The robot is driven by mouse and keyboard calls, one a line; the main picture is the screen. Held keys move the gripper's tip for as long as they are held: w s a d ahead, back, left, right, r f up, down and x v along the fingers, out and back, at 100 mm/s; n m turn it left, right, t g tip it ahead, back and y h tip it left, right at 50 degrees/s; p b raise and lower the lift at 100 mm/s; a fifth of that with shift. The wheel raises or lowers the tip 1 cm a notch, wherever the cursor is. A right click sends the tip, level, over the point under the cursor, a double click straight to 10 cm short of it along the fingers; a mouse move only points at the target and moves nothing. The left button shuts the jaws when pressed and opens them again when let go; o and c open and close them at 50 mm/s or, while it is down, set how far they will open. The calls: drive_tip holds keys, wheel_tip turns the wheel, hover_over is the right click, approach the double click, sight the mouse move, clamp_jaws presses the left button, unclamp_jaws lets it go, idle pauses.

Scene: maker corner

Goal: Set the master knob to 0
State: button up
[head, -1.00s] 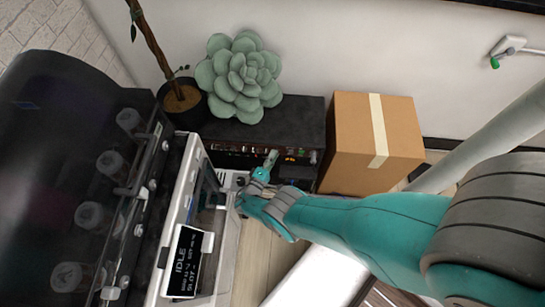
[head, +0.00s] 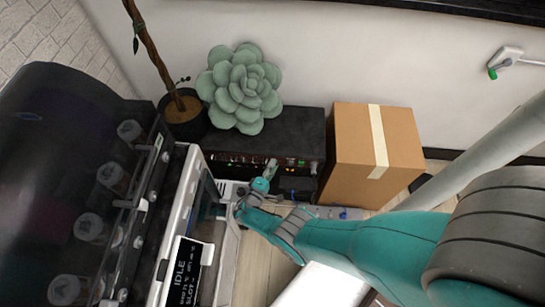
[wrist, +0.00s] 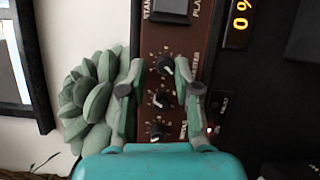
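The amplifier is a low black box (head: 295,125) against the wall in the head view, with a lit front panel. In the wrist view its brown panel (wrist: 150,40) carries three black knobs with white marks in a row. The top knob (wrist: 166,66), beside lettering that seems to read MASTER, lies between my fingertips. My gripper (wrist: 160,66) is open around this knob, with a gap on both sides; whether a finger touches it is unclear. The amber display (wrist: 240,22) shows a 0 and a % sign, cut by the top edge. In the head view my gripper (head: 271,168) is at the panel.
A succulent (head: 240,90) and a potted trunk plant (head: 183,112) stand on or beside the amplifier. A cardboard box (head: 350,150) is close on its right. A white-framed machine with a tilted status screen (head: 187,270) is close on the left of my gripper.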

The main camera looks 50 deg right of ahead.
drive_tip(key=shift+r, duration=0.95)
drive_tip(key=o, duration=0.5)
wheel_tip(320, 180, up, 2)
drive_tip(key=shift+r, duration=1.15)
drive_tip(key=c, duration=0.5)
drive_tip(key=shift+r, duration=1.65)
